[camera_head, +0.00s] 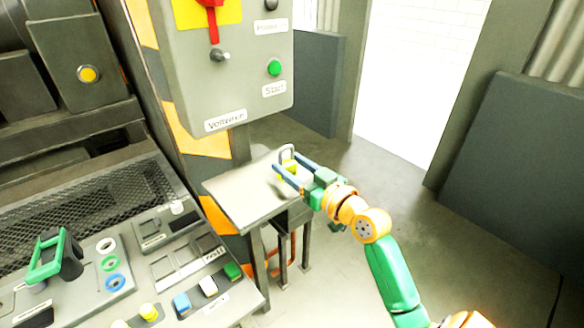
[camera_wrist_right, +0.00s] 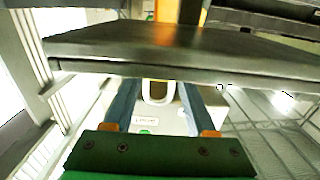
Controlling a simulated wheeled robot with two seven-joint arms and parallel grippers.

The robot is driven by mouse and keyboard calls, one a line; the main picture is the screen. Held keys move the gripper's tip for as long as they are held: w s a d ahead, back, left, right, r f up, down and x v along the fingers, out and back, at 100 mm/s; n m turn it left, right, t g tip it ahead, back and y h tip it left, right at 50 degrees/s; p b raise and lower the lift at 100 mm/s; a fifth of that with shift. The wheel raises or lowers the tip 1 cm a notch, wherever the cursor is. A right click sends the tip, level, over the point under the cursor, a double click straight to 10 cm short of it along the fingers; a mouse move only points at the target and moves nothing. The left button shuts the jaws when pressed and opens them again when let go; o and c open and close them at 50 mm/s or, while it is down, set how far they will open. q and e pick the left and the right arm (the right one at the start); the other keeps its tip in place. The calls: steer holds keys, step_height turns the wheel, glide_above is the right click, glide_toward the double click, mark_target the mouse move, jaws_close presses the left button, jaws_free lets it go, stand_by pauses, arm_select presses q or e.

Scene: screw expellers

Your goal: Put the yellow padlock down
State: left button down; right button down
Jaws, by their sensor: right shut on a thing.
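In the right wrist view the padlock's shackle (camera_wrist_right: 146,93) shows as a pale loop between the fingers (camera_wrist_right: 158,95). The shelf's edge (camera_wrist_right: 180,66) crosses that view just beyond. My left gripper is not in view.
A grey control box (camera_head: 222,85) with a red lever and a green button (camera_head: 274,68) hangs above the shelf. A console (camera_head: 150,262) with buttons and a green handle (camera_head: 45,262) is at the lower left. The shelf's left part is bare. Open floor lies right.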

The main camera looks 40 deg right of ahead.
steer(key=shift+f, duration=0.15)
steer(key=shift+c, duration=1)
jaws_free()
steer(key=shift+r, duration=0.2)
